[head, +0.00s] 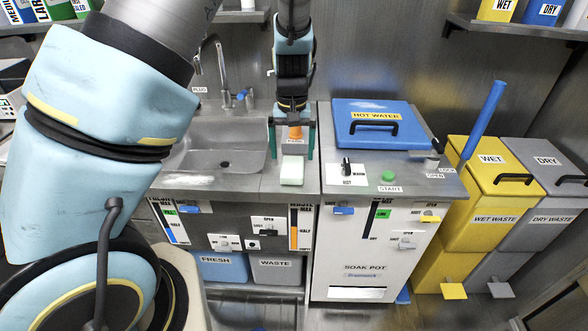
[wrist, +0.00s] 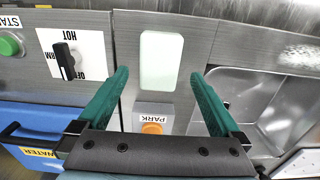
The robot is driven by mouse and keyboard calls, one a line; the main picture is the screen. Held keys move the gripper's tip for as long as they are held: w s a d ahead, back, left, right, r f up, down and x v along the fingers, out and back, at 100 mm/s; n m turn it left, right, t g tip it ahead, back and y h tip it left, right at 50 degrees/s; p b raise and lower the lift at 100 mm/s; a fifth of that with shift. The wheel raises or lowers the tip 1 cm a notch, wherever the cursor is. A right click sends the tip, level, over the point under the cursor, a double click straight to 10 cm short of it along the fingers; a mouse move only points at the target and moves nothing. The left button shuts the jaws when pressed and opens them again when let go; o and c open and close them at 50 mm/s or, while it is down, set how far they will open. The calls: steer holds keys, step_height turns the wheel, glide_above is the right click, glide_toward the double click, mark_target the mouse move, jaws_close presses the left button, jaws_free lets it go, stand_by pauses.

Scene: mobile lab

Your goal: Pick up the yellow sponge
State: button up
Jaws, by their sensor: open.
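A pale green, nearly white block (head: 292,170) lies on the steel counter, right of the sink; it also shows in the wrist view (wrist: 162,60). Its colour is not plainly yellow, and I cannot tell whether it is the sponge. My gripper (head: 292,152) points down over the counter behind the block. Its two green fingers are apart, with nothing held between them. In the wrist view, the fingertips (wrist: 160,73) lie on either side of the block, apart from it. An orange piece (head: 295,133) sits behind the block, next to a PARK label (wrist: 154,113).
The sink (head: 222,150) with its tap (head: 222,70) is on the left. The blue HOT WATER lid (head: 375,135), a knob (head: 346,166) and a green START button (head: 389,176) are on the right. A blue handle (head: 482,120) rises near the yellow WET WASTE bin (head: 490,205).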

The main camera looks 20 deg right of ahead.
mark_target(292, 165)
steer(key=shift+f+p, duration=0.65)
steer(key=shift+f, duration=1.75)
steer(key=shift+c, duration=0.2)
steer(key=c, duration=1.2)
